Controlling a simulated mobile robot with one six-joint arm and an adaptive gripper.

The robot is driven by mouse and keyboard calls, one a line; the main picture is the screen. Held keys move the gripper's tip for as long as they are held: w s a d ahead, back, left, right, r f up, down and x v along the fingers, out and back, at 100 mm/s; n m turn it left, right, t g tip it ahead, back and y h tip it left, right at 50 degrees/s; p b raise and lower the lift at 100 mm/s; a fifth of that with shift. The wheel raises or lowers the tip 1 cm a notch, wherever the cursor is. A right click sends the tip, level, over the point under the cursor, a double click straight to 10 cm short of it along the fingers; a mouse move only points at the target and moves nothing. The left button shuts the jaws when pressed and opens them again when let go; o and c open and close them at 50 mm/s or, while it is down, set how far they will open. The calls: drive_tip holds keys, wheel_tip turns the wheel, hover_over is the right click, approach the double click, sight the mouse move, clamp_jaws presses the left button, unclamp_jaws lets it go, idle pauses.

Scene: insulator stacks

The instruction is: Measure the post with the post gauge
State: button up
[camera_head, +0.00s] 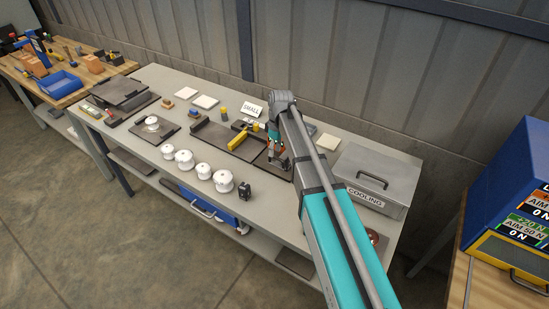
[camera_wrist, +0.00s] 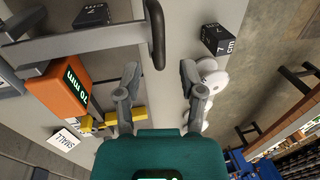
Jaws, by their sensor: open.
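My gripper (camera_head: 278,158) is over the right half of the grey table; in the wrist view its two fingers (camera_wrist: 160,82) are apart with nothing between them. An orange block marked "70 mm" (camera_wrist: 62,88), with grey bars beside it, shows left of the fingers; I take it for the post gauge. It is apart from the fingertips. In the head view my arm and gripper largely cover that spot. A dark labelled block (camera_wrist: 92,15) is at the top of the wrist view. No thing is clearly marked as the post, and I cannot tell which it is.
Several white insulators (camera_head: 204,171) line the front edge, beside a black "7 cm" block (camera_head: 245,190). Yellow parts (camera_head: 240,139) are on a dark tray (camera_head: 218,141). A "SMALL" sign (camera_head: 252,108) stands behind. A grey "COOLING" box (camera_head: 385,170) is at right.

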drive_tip(key=shift+s+a+f+b, duration=0.15)
drive_tip(key=shift+f+b, duration=0.45)
drive_tip(key=shift+f, duration=0.3)
clamp_jaws()
